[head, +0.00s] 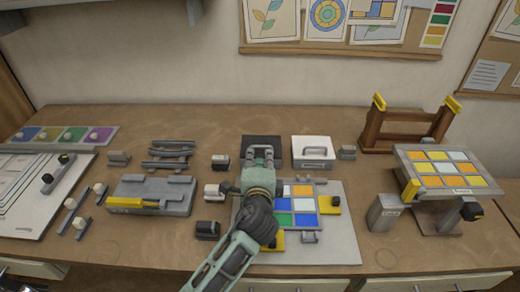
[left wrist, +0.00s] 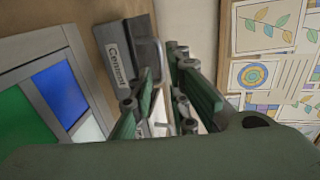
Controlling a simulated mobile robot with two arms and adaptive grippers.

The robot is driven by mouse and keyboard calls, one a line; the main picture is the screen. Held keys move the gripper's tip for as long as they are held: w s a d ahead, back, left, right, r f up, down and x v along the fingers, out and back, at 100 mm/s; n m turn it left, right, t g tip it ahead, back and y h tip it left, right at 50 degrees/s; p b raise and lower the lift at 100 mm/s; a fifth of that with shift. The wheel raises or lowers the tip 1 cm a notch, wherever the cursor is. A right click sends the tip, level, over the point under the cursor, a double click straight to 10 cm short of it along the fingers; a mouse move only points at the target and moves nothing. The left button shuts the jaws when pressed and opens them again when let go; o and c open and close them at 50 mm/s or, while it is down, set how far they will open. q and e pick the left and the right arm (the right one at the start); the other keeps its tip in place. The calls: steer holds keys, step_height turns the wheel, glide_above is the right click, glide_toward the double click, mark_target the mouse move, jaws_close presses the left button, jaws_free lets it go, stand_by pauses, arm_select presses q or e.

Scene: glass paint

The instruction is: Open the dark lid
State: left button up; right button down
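The dark lid (head: 262,141) is on a dark box at the back middle of the bench, partly hidden behind my left gripper (head: 258,152). In the left wrist view a dark grey box with a "Cement" label (left wrist: 115,62) and a raised grey edge or bar shows just beyond the fingers. My left gripper (left wrist: 163,88) has a gap between its fingers, and its tips are close to that bar. I cannot tell whether they touch it. The lid looks flat and closed. My right gripper is not in view.
A white box with a handle (head: 314,153) stands just right of the dark lid. A coloured glass panel (head: 304,204) lies under my left arm. A grey block with a yellow strip (head: 150,195) is left, a wooden rack (head: 400,128) right. A wall board (head: 340,45) rises behind.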

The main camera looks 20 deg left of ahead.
mark_target(260, 147)
arm_select(q)
steer(key=p+x, duration=0.1)
steer(key=x, duration=0.6)
steer(key=shift+w+a+f, duration=0.1)
steer(key=shift+w+f, duration=0.05)
steer(key=shift+w, duration=0.15)
jaws_close()
